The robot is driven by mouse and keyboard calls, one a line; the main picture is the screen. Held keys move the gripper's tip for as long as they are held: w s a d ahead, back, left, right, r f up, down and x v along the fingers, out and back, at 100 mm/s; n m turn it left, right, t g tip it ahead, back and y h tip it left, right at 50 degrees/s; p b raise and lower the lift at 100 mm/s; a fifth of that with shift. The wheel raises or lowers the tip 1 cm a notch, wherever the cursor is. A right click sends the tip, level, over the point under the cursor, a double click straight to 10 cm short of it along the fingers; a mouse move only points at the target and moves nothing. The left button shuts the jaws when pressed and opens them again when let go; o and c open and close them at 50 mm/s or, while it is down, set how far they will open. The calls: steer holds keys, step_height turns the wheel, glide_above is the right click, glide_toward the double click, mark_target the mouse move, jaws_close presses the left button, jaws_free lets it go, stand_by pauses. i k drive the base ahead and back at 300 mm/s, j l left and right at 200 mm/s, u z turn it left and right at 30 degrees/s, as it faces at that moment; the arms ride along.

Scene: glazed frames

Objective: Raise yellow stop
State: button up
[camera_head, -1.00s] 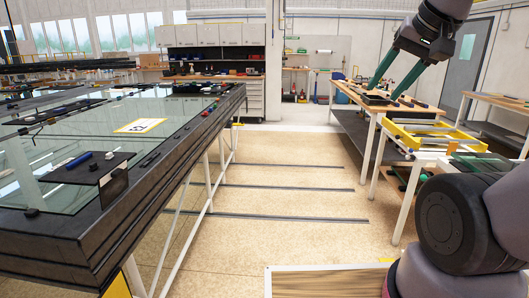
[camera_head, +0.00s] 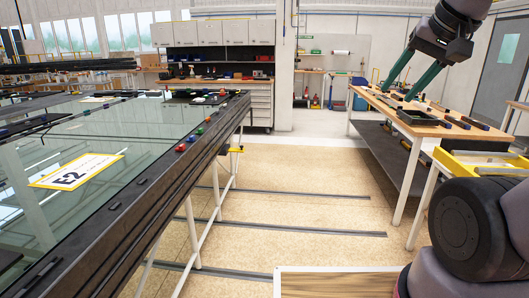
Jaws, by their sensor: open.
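A small yellow piece (camera_head: 236,149), perhaps the yellow stop, shows below the far right corner of the glass-topped table (camera_head: 100,243). It is too small to make out its shape or position clearly. My gripper (camera_head: 396,94) is at the upper right, with two long green fingers pointing down and left. The fingers are apart with nothing between them. In the picture they overlap the wooden workbench (camera_head: 385,105); I cannot tell how far they are from it. My gripper is well to the right of the yellow piece.
A yellow-white label "E2" (camera_head: 77,171) lies on the glass, with red, green and blue buttons (camera_head: 194,138) along the table's right edge.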

mark_target(240, 150)
steer(key=i+u, duration=0.1)
steer(key=i, duration=0.35)
steer(key=i+l+u, duration=0.15)
steer(key=i, duration=0.35)
steer(key=i+l+u, duration=0.1)
steer(key=i, duration=0.35)
steer(key=i+l+u, duration=0.15)
steer(key=i+l, duration=0.15)
steer(key=i, duration=0.15)
steer(key=i+l+u, duration=0.55)
steer(key=l, duration=0.3)
steer(key=i+l+u, duration=0.4)
steer(key=l, duration=0.3)
steer(key=i+l+u, duration=0.2)
steer(key=l, duration=0.2)
